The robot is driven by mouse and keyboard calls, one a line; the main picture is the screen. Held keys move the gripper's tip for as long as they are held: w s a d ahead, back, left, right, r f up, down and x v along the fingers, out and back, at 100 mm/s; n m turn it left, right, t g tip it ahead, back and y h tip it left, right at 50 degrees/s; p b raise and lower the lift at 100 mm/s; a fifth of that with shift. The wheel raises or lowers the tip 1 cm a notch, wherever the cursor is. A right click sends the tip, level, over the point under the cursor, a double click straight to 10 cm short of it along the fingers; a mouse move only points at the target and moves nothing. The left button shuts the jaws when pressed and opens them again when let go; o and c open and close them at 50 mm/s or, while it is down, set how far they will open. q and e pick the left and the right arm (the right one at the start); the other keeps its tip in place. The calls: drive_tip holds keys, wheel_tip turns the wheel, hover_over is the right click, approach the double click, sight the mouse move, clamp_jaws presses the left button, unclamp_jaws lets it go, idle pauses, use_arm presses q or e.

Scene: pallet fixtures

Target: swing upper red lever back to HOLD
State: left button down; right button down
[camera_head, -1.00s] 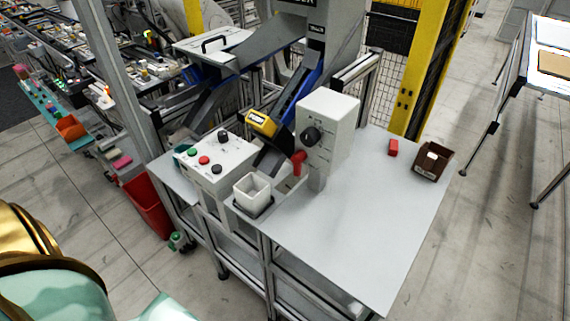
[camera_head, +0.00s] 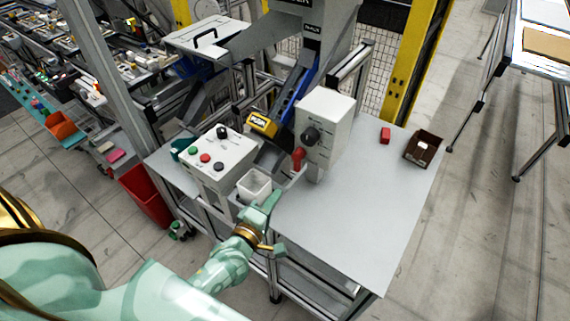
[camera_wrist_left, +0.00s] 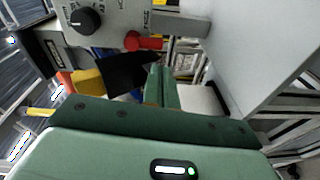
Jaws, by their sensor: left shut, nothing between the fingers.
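The red lever (camera_head: 298,158) sits at the lower left of a white upright box (camera_head: 326,115) with a black knob (camera_head: 311,135). In the left wrist view the lever (camera_wrist_left: 145,41) shows below the knob (camera_wrist_left: 84,20), beyond the fingers. The markings beside it are too small to read. My left gripper (camera_head: 270,200) is shut and empty, in front of and below the lever, close to the white square cup, and apart from the lever. Its green fingers (camera_wrist_left: 161,86) are together in the left wrist view. My right gripper is out of view.
A button panel (camera_head: 214,160) stands left of the white cup (camera_head: 254,186). A yellow-fronted block (camera_head: 263,124) sits behind. A red block (camera_head: 385,135) and a brown bin (camera_head: 422,148) lie at the table's back right. The table's right part (camera_head: 350,220) is clear.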

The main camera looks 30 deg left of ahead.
sight(298, 160)
use_arm(q)
drive_tip(key=shift+w+a+r+n+t+y, duration=0.15)
drive_tip(key=shift+a+r+n+t+y, duration=0.2)
drive_tip(key=shift+a+n+y, duration=0.55)
drive_tip(key=shift+d+h, duration=0.2)
drive_tip(key=shift+h, duration=0.2)
drive_tip(key=w, duration=1)
drive_tip(key=shift+a, duration=0.2)
